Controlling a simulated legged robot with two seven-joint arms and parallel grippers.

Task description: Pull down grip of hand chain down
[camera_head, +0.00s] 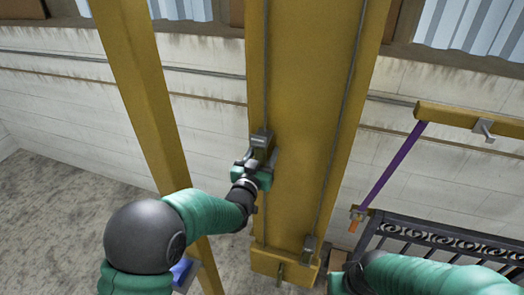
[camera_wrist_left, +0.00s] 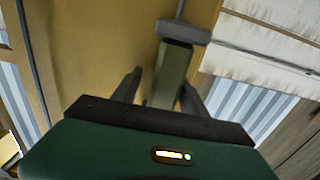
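A tall yellow column (camera_head: 300,170) carries two thin grey hand chains. The grey grip (camera_head: 262,140) on the left chain is at mid-height; it also shows in the left wrist view (camera_wrist_left: 172,75). A second grey grip (camera_head: 309,245) sits low on the right chain. My left gripper (camera_head: 258,160) is at the left grip, just below its top. In the left wrist view its two dark fingers (camera_wrist_left: 160,88) are spread on either side of the grip, with a gap at the left finger.
A slanted yellow beam (camera_head: 150,100) stands left of the column, behind my left arm. At right are a black ornate railing (camera_head: 440,238), a purple bar (camera_head: 390,175) and a yellow bracket (camera_head: 465,118) with a hook. A pale wall is behind.

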